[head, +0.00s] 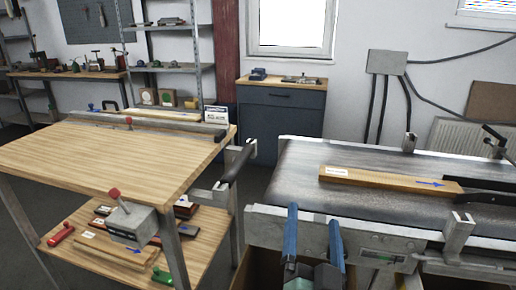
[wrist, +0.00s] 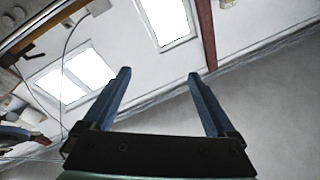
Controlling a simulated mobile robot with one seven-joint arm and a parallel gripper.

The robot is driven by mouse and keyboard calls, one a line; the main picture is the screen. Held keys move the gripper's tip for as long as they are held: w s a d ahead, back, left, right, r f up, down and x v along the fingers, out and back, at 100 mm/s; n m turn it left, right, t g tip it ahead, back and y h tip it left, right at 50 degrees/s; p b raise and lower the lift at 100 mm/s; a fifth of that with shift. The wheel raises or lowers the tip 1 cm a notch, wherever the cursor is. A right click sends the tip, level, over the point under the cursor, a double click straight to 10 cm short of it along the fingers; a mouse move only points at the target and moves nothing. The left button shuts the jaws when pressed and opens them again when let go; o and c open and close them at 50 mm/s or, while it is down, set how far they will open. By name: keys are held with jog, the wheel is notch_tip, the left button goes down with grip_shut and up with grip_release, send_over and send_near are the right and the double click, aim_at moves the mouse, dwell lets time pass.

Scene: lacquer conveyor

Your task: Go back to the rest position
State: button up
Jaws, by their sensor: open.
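My gripper (head: 312,245) shows at the bottom of the head view, its two blue fingers pointing up and apart with nothing between them. It is in front of the conveyor's near frame. In the wrist view my gripper (wrist: 160,90) is also open and empty, facing the windows, the wall and the ceiling side of the room. A wooden plank (head: 390,181) with a white label and a blue arrow lies flat on the conveyor belt (head: 300,165), apart from my gripper.
A wooden workbench (head: 95,165) stands at left, with a grey fence along its back and a lower shelf of tools. A dark cabinet (head: 282,125) is against the wall. Metal brackets (head: 460,232) stick up at the conveyor's near edge. Dark floor shows between bench and conveyor.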

jog(key=s+a+r+n+t+y, duration=0.1)
jog(key=s+a+r+n+t, duration=0.15)
jog(key=r, duration=0.75)
jog(key=s+a+r+n+t+y, duration=0.1)
jog(key=a+r+n, duration=0.15)
jog(key=r, duration=0.75)
jog(key=s+a+r+n+t+y+p, duration=0.1)
jog(key=s+a+r+t, duration=0.15)
jog(key=s+r, duration=0.4)
jog(key=s+a+r+n+t, duration=0.1)
jog(key=s+a+r+n, duration=0.2)
jog(key=r, duration=0.7)
notch_tip(320, 180, up, 16)
jog(key=m+p, duration=0.1)
jog(key=p, duration=1.5)
jog(key=shift+s+d+f+m, duration=0.15)
jog(key=shift+d+f+m, duration=0.05)
jog(key=shift+d+m, duration=0.1)
jog(key=shift+f, duration=0.1)
